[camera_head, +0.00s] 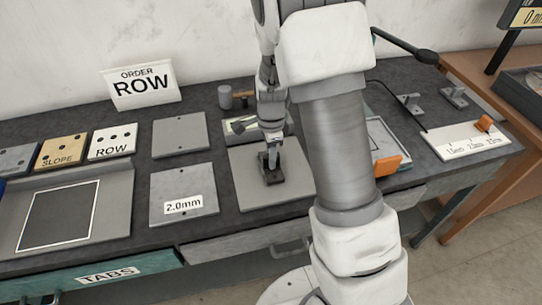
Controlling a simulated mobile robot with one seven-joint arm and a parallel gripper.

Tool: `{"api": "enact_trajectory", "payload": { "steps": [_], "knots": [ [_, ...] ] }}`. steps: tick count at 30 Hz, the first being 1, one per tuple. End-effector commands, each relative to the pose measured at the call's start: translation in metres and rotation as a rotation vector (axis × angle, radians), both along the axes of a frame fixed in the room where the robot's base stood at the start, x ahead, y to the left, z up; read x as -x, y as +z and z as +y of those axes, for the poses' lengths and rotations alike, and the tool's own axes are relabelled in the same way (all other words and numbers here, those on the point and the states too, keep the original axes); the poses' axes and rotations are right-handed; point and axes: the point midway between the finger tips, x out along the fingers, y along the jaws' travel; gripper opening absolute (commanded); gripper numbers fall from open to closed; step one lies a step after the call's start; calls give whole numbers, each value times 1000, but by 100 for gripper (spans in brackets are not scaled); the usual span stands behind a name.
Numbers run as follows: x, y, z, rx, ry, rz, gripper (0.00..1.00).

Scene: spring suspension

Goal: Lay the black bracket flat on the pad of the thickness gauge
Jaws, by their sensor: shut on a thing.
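My gripper (270,153) points down over a grey plate (243,187) near the middle of the bench. It is shut on a small dark piece, which looks like the black bracket (271,174). The bracket is at or just above the plate; I cannot tell whether it touches. Its outline is partly hidden by the fingers. A display reading "0 mm" (525,15) stands at the top right. I cannot tell for sure which of these belongs to the thickness gauge, and no pad is clearly visible.
A plate marked 2.0mm (183,187) and a plain plate (180,135) lie left of my gripper. My arm hides part of the bench's middle right.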

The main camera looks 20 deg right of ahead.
Motion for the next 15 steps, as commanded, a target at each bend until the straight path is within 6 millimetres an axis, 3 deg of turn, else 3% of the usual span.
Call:
{"api": "enact_trajectory", "payload": {
  "steps": [7,8,9,12,15],
  "knots": [
    [0,-3,0,0,0,-1,0],
    [0,-3,0,0,0,0,24],
    [0,-2,0,0,0,-1,31],
    [0,-2,0,0,0,0,49],
    [0,-2,0,0,0,-1,52]
  ]
}}
